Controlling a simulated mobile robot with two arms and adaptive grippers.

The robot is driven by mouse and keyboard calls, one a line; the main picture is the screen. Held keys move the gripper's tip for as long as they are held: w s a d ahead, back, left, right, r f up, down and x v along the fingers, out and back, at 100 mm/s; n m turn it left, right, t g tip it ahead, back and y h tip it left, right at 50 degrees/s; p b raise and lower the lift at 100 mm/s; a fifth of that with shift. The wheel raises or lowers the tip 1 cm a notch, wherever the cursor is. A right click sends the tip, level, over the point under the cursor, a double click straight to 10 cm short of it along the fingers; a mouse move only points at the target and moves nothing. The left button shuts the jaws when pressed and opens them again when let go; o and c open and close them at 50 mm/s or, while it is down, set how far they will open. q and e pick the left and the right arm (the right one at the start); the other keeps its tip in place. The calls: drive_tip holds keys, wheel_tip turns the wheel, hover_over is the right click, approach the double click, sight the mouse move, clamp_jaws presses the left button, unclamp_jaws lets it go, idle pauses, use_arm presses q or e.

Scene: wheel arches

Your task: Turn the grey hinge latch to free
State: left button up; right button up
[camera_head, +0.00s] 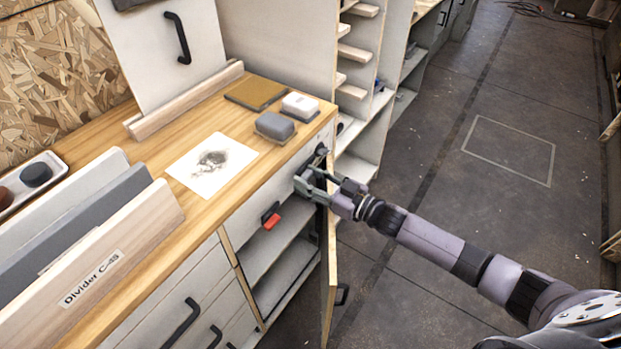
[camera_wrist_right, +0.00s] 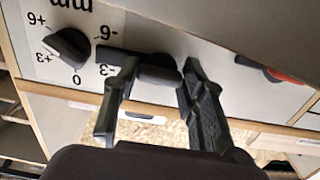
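A dark grey latch (camera_wrist_right: 158,77) with a rounded bar-shaped handle sits on a pale panel in the right wrist view. I take it for the grey hinge latch. My right gripper (camera_wrist_right: 160,88) has its fingers apart, one on each side of this handle. I cannot tell whether they press on it. In the head view my right gripper (camera_head: 316,181) is at the upper right corner of the cabinet front, below the worktop edge, and hides most of the latch. My left gripper is out of view.
A dark dial (camera_wrist_right: 68,48) with numbers is beside the latch. A red-handled part (camera_head: 271,220) is on the cabinet front. A cabinet door (camera_head: 329,270) stands open below my right gripper. Grey and white blocks (camera_head: 275,126) lie on the worktop (camera_head: 222,118). The floor at right is clear.

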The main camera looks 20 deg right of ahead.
clamp_jaws()
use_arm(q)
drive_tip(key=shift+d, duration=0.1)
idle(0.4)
